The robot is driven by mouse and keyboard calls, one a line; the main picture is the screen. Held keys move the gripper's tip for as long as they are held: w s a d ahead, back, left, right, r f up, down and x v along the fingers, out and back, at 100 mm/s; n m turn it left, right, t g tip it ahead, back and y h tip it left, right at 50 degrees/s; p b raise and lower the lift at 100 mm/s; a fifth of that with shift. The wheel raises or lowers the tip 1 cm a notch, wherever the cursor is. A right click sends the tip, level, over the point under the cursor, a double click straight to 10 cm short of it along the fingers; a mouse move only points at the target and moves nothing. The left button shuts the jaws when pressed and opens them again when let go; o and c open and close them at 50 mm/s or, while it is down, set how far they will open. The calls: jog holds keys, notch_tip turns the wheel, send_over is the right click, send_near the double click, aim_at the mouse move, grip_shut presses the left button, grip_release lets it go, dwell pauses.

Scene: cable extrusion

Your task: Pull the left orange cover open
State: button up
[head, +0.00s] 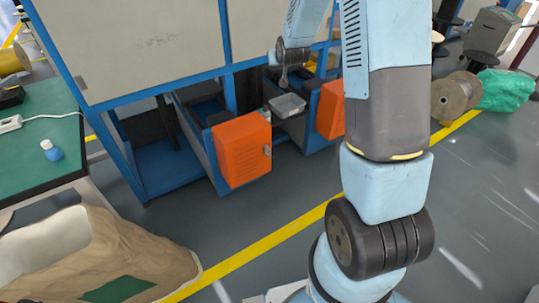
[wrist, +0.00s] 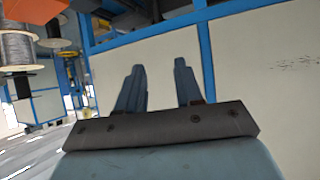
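The left orange cover (head: 241,150) is a boxy panel with louvre slots and a small latch near its right edge. It sits low on the front of the blue-framed machine; whether it is ajar is unclear. The right orange cover (head: 331,108) is farther back, partly hidden behind my arm. My gripper (head: 283,80) is up and right of the left cover, apart from it in the picture. In the wrist view, my gripper (wrist: 158,75) has its two fingers spread with nothing between them. An orange surface (wrist: 25,8) shows at that view's top left; which cover it is, I cannot tell.
The machine's beige panels (head: 135,45) rise above the covers. A grey tray (head: 287,105) lies between the covers. A green-topped table (head: 35,135) and a brown sack-like container (head: 90,255) stand left. Spools (head: 455,95) stand right. Floor before the left cover is clear.

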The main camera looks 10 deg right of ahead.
jog(key=w+f+t, duration=0.1)
jog(key=w+f, duration=0.2)
jog(key=f, duration=0.4)
jog(key=w+f+t, duration=0.1)
jog(key=w+f, duration=0.2)
jog(key=f, duration=0.4)
jog(key=n+t+y, duration=0.2)
jog(key=t, duration=0.2)
send_near(269, 155)
jog(key=w, duration=1)
jog(key=shift+w+a, duration=0.25)
jog(key=shift+a, duration=0.05)
jog(key=shift+c, duration=0.5)
jog(key=shift+d, duration=0.1)
grip_shut()
